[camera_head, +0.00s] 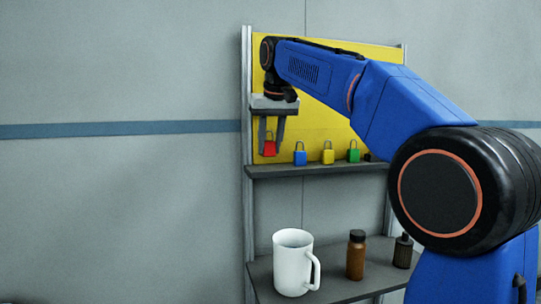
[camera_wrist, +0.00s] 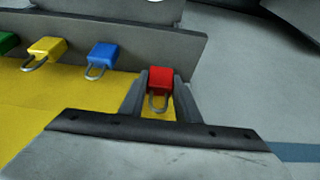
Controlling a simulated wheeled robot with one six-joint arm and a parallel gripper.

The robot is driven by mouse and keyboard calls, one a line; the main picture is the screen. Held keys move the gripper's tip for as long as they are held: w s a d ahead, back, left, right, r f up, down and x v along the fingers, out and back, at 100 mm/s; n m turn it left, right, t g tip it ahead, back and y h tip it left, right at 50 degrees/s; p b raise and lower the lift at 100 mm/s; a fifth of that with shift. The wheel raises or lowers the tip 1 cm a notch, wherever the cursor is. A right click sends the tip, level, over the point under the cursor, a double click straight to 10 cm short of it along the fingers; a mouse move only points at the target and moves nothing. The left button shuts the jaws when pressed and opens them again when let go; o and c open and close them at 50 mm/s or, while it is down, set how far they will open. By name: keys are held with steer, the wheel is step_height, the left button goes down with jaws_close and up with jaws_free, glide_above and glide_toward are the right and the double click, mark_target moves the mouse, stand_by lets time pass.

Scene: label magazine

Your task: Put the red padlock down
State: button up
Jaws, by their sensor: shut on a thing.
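The red padlock (camera_head: 269,148) is between the fingers of my gripper (camera_head: 271,138) in the head view, at the left end of the dark shelf. My gripper points down and is shut on the padlock. In the wrist view the red padlock (camera_wrist: 160,80) sits between the two fingertips (camera_wrist: 160,88), with its metal shackle toward the gripper's palm. The padlock is close to the shelf (camera_head: 320,170); I cannot tell whether its base touches it.
A blue padlock (camera_head: 300,158), a yellow padlock (camera_head: 328,156) and a green padlock (camera_head: 353,155) stand in a row to the right on the shelf. A yellow panel (camera_head: 335,125) is behind. Below, a white mug (camera_head: 290,265), a brown bottle (camera_head: 356,258) and a dark bottle (camera_head: 402,253) stand on a lower shelf.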

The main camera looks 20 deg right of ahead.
mark_target(270, 150)
steer(key=shift+f, duration=1.55)
steer(key=o, duration=1.1)
steer(key=shift+f, duration=0.1)
steer(key=v, duration=1.2)
steer(key=shift+s, duration=0.1)
